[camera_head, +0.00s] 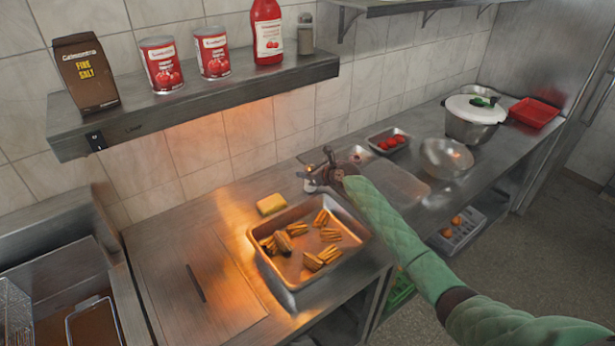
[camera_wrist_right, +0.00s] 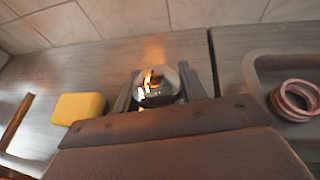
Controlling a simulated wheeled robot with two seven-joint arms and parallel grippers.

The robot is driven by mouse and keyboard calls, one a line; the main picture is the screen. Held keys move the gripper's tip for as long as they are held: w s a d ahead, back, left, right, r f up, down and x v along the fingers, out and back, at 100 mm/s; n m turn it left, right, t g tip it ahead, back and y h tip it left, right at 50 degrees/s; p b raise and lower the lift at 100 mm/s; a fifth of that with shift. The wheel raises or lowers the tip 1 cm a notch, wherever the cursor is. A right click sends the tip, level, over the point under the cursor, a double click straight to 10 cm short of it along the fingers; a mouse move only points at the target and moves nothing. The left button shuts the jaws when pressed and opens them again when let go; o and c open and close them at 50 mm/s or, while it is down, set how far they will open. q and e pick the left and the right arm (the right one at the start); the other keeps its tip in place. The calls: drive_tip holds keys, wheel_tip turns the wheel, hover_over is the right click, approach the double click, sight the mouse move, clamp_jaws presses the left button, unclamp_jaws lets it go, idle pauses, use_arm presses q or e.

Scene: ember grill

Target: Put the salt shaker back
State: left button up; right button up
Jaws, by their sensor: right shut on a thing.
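My right gripper (camera_head: 316,174) is at the back of the steel counter, just behind the tray of fries. It is shut on the salt shaker, whose shiny rounded metal top (camera_wrist_right: 157,86) shows between the fingers in the right wrist view. In the head view only a small pale part of the shaker (camera_head: 310,185) shows beside the fingers. The shaker looks upright, at or close to the counter; I cannot tell if it touches. A grey-topped shaker (camera_head: 305,35) stands on the wall shelf (camera_head: 200,95), right of the red sauce bottle (camera_head: 267,32). My left gripper is not in view.
A yellow block (camera_head: 271,204) lies left of the gripper, behind the fries tray (camera_head: 291,282). Pinkish rings (camera_wrist_right: 294,100) lie to its right. The shelf also holds two red cans (camera_head: 161,65) and a brown bag (camera_head: 86,73). Bowls and a pot (camera_head: 472,121) stand farther right.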

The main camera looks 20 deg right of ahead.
drive_tip(key=shift+r, duration=0.15)
drive_tip(key=o, duration=0.9)
drive_tip(key=shift+f, duration=0.2)
drive_tip(key=shift+o, duration=1.1)
drive_tip(key=shift+r, duration=0.15)
drive_tip(key=shift+s+d, duration=0.2)
drive_tip(key=shift+s, duration=0.15)
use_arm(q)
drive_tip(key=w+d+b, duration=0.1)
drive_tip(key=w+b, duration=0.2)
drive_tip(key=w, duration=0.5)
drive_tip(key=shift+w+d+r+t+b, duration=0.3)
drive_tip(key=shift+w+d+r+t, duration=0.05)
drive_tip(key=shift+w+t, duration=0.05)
use_arm(e)
drive_tip(key=v, duration=1.1)
drive_tip(key=shift+s+r, duration=0.15)
